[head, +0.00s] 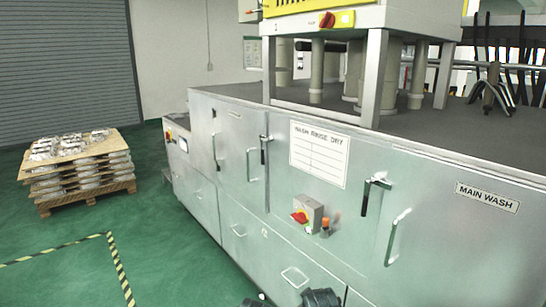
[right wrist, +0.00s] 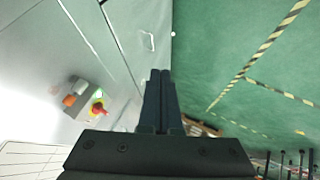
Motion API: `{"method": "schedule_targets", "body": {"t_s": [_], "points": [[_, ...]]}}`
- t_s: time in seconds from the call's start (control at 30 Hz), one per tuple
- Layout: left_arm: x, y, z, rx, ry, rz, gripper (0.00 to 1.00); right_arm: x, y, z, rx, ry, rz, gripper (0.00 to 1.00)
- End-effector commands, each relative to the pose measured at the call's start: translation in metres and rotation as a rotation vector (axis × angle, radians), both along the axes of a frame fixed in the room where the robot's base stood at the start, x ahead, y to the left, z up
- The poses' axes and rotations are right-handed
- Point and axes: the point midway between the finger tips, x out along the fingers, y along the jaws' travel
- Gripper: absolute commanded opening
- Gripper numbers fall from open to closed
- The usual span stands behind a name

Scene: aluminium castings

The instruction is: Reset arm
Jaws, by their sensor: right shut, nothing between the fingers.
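My right gripper (right wrist: 160,78) shows in the right wrist view with its two dark fingers pressed together and nothing between them. It is in the air, with the washer's front to its left in the picture and green floor to its right. In the head view, dark parts of my own arm show at the bottom edge, but no fingertips can be made out. My left gripper is in neither view.
A large metal washing machine (head: 235,195) fills the right side, with door handles and a red switch (head: 299,216) jutting out. A pallet (head: 88,197) stacked with castings (head: 72,146) stands at left. Striped tape (head: 60,250) marks the open green floor.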

Motion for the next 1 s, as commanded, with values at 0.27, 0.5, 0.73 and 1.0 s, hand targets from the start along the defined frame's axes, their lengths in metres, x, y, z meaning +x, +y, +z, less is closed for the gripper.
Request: {"method": "schedule_targets", "body": {"t_s": [0.27, 0.5, 0.73, 1.0], "points": [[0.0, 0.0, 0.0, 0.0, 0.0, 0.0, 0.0, -0.124, 0.043, -0.05, 0.056, 0.524, -0.225, 0.0], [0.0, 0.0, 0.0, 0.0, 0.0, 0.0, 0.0, -0.173, 0.049, -0.053, 0.02, 0.702, -0.335, 0.0], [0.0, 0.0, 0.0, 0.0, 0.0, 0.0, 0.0, -0.177, 0.049, -0.053, 0.017, 0.717, -0.346, 0.0], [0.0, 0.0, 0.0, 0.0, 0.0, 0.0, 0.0, -0.177, 0.049, -0.053, 0.017, 0.715, -0.344, 0.0]]}}
